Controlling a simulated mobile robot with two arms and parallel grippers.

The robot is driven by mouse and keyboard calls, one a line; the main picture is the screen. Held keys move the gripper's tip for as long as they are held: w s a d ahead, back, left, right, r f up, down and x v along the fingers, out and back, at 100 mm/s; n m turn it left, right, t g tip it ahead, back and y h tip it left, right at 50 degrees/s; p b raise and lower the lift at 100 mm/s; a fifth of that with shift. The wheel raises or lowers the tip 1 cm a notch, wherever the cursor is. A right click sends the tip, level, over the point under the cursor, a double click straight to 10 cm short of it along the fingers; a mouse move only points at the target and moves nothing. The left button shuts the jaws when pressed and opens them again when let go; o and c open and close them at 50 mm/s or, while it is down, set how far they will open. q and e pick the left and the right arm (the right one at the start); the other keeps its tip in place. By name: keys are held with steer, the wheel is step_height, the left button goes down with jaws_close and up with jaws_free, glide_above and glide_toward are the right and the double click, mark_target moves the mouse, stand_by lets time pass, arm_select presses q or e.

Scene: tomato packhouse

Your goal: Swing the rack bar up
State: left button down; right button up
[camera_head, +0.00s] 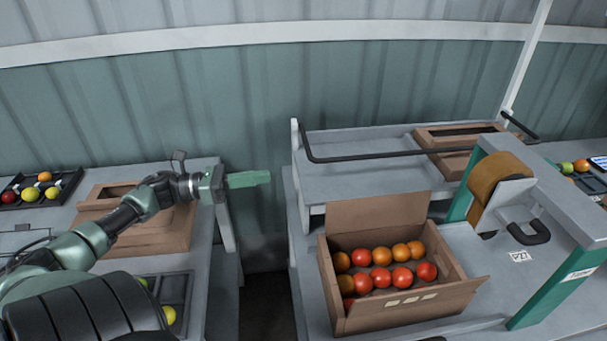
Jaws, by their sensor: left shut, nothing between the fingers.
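The rack bar (385,155) is a thin black rail with bent ends. It runs across the front of the grey rack shelf (345,182), a little above the shelf surface. Its left end rises to the rack's left post (295,145), and its right part is partly hidden behind the tape machine. My left gripper (268,178) is shut and empty, with its green fingers pointing right. It is over the gap between the two benches, left of the rack and apart from the bar. My right gripper is not in view.
An open cardboard box (400,311) of tomatoes stands in front of the rack. A tape machine (545,190) with a brown roll stands to its right. A flat carton (455,163) lies on the shelf. Folded cartons (150,238) lie on the left bench under my arm.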

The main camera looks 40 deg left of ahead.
arm_select(q)
steer(key=p+x, duration=0.2)
steer(key=x, duration=0.7)
steer(key=shift+w+d, duration=0.2)
steer(key=shift+d, duration=0.15)
steer(key=shift+r, duration=0.25)
